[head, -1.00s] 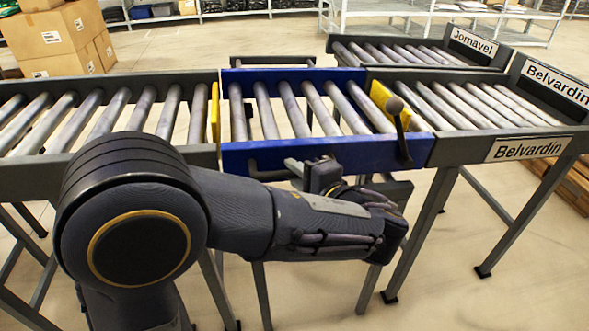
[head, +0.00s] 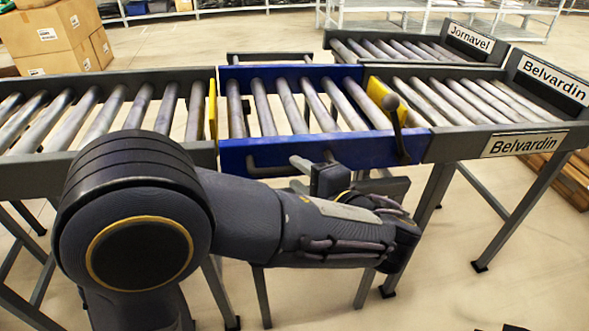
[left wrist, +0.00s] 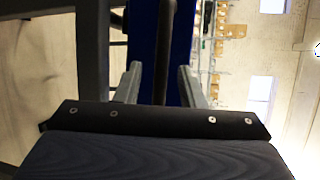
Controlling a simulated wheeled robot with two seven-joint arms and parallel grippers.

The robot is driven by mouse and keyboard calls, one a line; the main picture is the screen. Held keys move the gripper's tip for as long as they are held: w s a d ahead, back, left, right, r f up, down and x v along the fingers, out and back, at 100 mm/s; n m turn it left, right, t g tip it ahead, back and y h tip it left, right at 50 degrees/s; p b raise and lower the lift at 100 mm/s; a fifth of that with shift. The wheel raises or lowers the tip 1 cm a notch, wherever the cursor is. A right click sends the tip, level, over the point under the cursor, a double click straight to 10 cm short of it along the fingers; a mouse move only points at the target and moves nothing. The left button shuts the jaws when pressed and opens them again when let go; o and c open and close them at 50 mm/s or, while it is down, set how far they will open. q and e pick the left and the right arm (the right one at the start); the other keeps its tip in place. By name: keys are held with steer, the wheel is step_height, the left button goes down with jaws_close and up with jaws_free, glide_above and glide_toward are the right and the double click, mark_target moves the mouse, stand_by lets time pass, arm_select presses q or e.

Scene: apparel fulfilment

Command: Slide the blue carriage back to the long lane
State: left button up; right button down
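The blue carriage (head: 345,150), with bare grey rollers, sits between the left roller lane (head: 100,165) and the front right lane labelled Belvardin (head: 480,100). Its front edge lines up with both. A dark handle bar (head: 270,170) runs along its front side. My left gripper (head: 303,165) is at this bar, partly hidden by my own arm. In the left wrist view, the open fingers (left wrist: 160,85) stand on either side of the dark bar (left wrist: 164,45), with gaps visible. The blue side (left wrist: 183,40) shows behind.
A yellow plate (head: 212,110) stands at the carriage's left end, another (head: 376,92) at its right end beside a dark knobbed lever (head: 391,104). The Jornavel lane (head: 400,50) lies behind Belvardin. Cardboard boxes (head: 45,35) stand at back left. Floor in front is clear.

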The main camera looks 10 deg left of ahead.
arm_select(q)
steer(key=v, duration=0.5)
steer(key=shift+s+d+p, duration=0.15)
steer(key=shift+s+p, duration=0.1)
steer(key=shift+p, duration=0.15)
